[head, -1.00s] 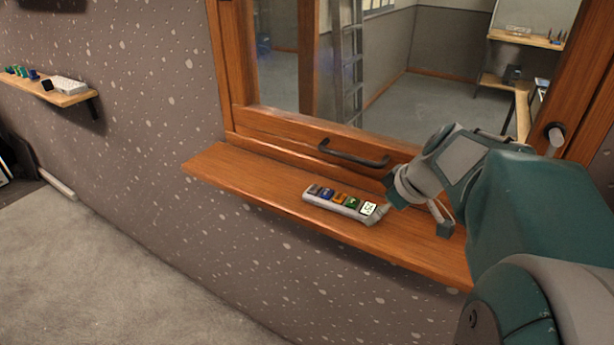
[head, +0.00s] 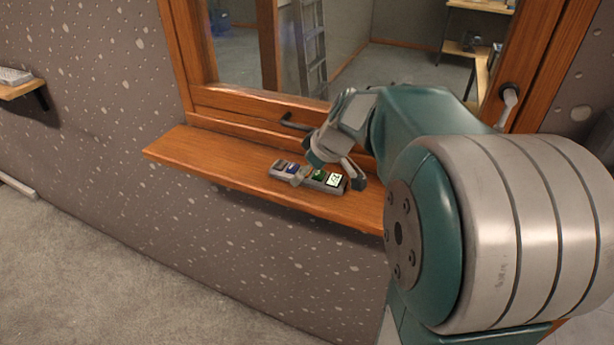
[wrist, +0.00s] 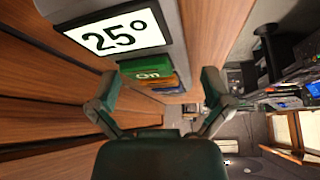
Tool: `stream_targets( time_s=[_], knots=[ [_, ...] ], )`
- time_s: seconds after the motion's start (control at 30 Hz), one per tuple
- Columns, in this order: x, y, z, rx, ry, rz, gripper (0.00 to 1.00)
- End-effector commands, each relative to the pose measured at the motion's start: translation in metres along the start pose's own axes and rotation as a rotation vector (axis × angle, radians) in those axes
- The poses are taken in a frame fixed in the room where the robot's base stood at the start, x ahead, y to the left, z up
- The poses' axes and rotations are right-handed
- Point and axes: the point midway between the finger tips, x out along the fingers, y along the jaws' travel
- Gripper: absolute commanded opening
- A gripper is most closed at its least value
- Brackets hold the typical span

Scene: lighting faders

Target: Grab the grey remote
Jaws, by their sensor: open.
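The grey remote (head: 318,185) lies on the wooden window sill (head: 205,158). It has a row of coloured buttons and a white display at its right end. The wrist view shows the remote (wrist: 166,22) close up, with "25°" on the display and a green "On" button. My gripper (head: 328,180) is open at the remote, partly covering its middle in the head view. In the wrist view my gripper (wrist: 160,85) has its fingers spread, with the coloured buttons showing between them. I cannot tell whether a finger touches the remote.
A dark window handle (head: 297,123) is on the wooden frame just behind the sill. A small wall shelf (head: 20,89) is at the far left. The sill left of the remote is clear. A ladder (head: 312,50) stands beyond the glass.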

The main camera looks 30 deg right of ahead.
Motion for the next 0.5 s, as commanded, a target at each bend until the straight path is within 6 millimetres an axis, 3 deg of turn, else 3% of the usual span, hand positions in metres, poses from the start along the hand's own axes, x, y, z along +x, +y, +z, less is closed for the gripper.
stream_targets(
  time_s=[0.07,0.23,0.5],
  knots=[
    [-0.0002,0.0,0.0001,0.0,0.0,0.0,0.95],
    [-0.0002,0.0001,0.0003,0.0,0.0,0.0,0.21],
    [0.0001,0.0,0.0007,0.001,-0.001,-0.001,0.2]
  ],
)
